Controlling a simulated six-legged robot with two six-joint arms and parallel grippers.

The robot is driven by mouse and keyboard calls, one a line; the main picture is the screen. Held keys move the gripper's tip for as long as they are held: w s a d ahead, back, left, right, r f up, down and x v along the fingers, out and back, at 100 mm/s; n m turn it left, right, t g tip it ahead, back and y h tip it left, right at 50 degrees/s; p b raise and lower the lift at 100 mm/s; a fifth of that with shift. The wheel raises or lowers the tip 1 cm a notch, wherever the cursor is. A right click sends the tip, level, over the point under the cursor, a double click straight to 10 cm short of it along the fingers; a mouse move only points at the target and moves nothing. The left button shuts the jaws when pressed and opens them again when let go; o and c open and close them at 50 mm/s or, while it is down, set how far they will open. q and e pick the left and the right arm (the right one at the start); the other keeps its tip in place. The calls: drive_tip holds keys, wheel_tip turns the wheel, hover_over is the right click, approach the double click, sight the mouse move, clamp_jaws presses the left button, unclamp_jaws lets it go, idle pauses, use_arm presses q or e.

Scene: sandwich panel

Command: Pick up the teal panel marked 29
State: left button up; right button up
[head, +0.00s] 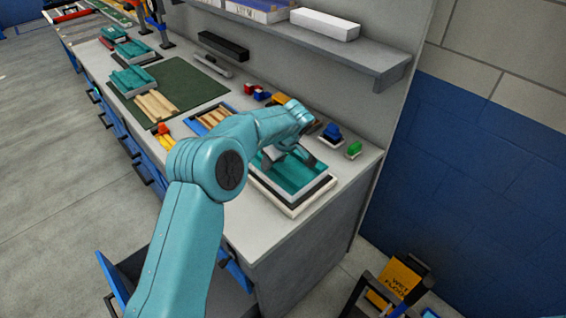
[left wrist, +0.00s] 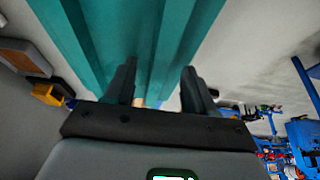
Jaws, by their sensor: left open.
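A teal ribbed panel (head: 292,177) lies in a white tray (head: 310,198) near the right end of the bench; no number is readable on it. My left gripper (head: 291,158) is over this panel, its dark fingers hiding part of it. In the left wrist view, the panel (left wrist: 140,35) fills the upper middle. The left gripper (left wrist: 158,82) is open there, with its two fingers spread in front of the ribs and nothing visibly held. I cannot tell whether the fingers touch the panel. My right gripper is out of view.
A grey shelf (head: 370,62) overhangs the back. Blue (head: 332,131) and green (head: 353,149) pieces sit close behind the tray. An open drawer (head: 112,285) juts out at the front.

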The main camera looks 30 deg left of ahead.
use_arm(q)
drive_tip(key=shift+a, duration=0.1)
clamp_jaws()
drive_tip(key=shift+r, duration=0.1)
